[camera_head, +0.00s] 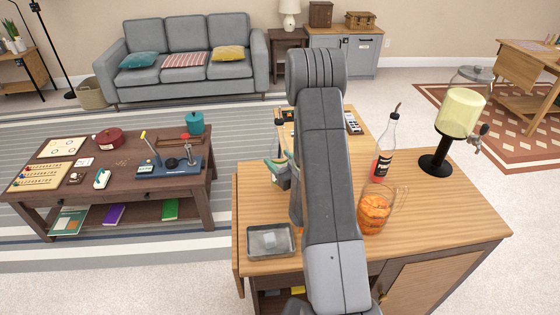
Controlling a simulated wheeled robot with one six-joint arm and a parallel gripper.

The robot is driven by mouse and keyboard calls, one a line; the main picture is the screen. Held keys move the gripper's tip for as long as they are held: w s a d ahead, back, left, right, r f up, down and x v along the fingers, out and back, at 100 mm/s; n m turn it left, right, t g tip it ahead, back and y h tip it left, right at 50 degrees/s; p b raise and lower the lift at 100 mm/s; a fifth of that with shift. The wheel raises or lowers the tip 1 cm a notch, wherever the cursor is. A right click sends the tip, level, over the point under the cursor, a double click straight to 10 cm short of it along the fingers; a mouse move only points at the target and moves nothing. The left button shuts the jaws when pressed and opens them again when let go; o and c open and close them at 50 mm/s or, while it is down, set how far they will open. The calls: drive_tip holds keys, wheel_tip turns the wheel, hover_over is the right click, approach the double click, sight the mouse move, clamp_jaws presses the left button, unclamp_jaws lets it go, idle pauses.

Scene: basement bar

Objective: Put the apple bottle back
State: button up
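A clear bottle (384,152) with a dark pour spout, a dark label and red liquid low inside stands upright on the wooden bar counter (440,215), right of my arm. Its label is too small to read, so I cannot tell if it is the apple bottle. My arm rises through the middle of the picture and bends away at the top. My gripper is hidden behind the arm, so what it holds does not show. The counter directly behind the arm is also hidden.
A glass mug (375,211) with orange contents stands near the bottle. A yellow dispenser (459,112) on a black stand is at the right. A metal tray (271,240) and a grey-green item (279,172) lie left of the arm. The counter's right front is clear.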

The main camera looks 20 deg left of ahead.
drive_tip(key=shift+o, duration=1.3)
drive_tip(key=shift+r, duration=0.1)
drive_tip(key=shift+d+r, duration=0.1)
drive_tip(key=b+v, duration=0.3)
drive_tip(key=v, duration=0.8)
drive_tip(key=shift+s+d, duration=0.25)
drive_tip(key=shift+d, duration=0.1)
